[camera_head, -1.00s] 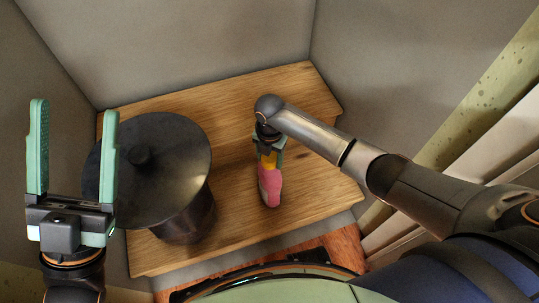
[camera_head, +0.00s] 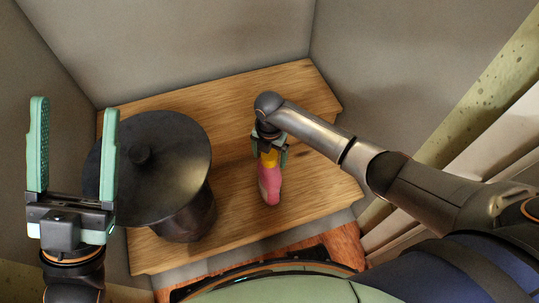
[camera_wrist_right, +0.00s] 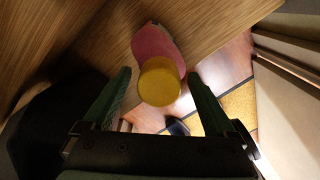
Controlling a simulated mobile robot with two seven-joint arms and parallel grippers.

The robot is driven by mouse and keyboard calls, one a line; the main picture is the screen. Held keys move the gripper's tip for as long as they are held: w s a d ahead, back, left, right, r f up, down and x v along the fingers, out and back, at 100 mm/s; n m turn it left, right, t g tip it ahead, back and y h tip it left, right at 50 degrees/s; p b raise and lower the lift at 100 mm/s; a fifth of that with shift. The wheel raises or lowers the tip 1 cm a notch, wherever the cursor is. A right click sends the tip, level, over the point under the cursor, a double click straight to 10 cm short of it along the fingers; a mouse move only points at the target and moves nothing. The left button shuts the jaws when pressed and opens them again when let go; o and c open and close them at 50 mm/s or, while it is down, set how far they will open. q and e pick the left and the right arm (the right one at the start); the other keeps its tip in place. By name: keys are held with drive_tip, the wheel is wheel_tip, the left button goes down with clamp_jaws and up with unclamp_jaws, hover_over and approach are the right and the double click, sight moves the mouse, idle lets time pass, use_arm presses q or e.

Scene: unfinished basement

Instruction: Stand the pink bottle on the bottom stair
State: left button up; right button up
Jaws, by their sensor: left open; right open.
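The pink bottle (camera_head: 269,187) with a yellow cap (camera_head: 268,158) appears upright on the lower wooden stair (camera_head: 315,183), near its front edge. My right gripper (camera_head: 270,154) is over the bottle's top, open, with a finger on each side of the cap. In the right wrist view the yellow cap (camera_wrist_right: 160,84) lies between the spread fingers, with visible gaps on both sides, and the pink body (camera_wrist_right: 158,47) shows beyond it against the wood. My left gripper (camera_head: 75,112) is open and empty at the far left.
A dark lidded pot (camera_head: 160,165) stands on the stairs left of the bottle. The upper stair (camera_head: 290,85) lies behind, with grey walls around. A reddish wooden floor (camera_head: 343,243) shows in front. Bare wood lies right of the bottle.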

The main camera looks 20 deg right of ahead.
wheel_tip(320, 180, up, 10)
drive_tip(key=p, duration=0.4)
drive_tip(key=shift+r, duration=0.15)
use_arm(q)
drive_tip(key=shift+m, duration=0.4)
drive_tip(key=shift+s+a+r+p, duration=0.1)
drive_tip(key=shift+a+r+p, duration=0.05)
drive_tip(key=shift+r, duration=1.15)
drive_tip(key=shift+a+r+p, duration=0.15)
drive_tip(key=shift+r, duration=1.1)
use_arm(e)
drive_tip(key=shift+r, duration=0.75)
